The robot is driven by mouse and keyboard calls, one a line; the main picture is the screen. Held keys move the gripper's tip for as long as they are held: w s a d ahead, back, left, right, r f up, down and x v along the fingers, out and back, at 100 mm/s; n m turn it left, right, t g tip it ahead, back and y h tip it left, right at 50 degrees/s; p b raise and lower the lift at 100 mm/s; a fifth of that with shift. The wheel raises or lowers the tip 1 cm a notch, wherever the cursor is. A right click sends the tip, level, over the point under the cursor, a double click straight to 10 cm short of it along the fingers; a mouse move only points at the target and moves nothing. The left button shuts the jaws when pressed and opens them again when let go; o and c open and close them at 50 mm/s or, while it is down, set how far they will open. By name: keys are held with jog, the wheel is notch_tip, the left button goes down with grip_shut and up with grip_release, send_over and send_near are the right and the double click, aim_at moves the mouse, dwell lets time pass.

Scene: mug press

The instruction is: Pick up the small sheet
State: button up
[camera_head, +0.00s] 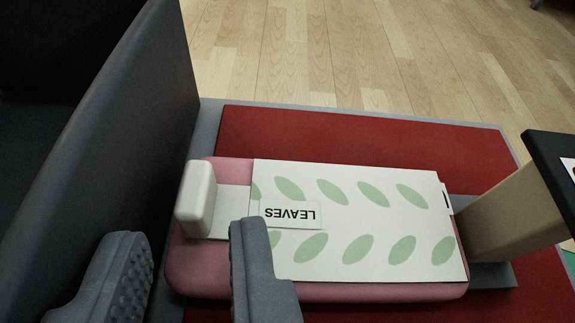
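The small sheet (385,220) is white with green leaf shapes and a label reading "LEAVES", upside down in the picture. It lies flat on a pink pad (400,292) right of the picture's middle. My gripper (184,234) is open at the lower left, with its two grey fingers apart and nothing held between them. The right finger covers part of the sheet's left end in the picture. I cannot tell whether it touches the sheet.
A white rounded block (196,198) stands at the pad's left end, just beyond my fingers. The pad rests on a red surface (330,135) with a grey border. A dark grey wall (130,130) rises on the left. A tan post (510,215) stands at the right.

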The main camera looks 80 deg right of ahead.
jog(key=shift+x, duration=1.25)
grip_shut()
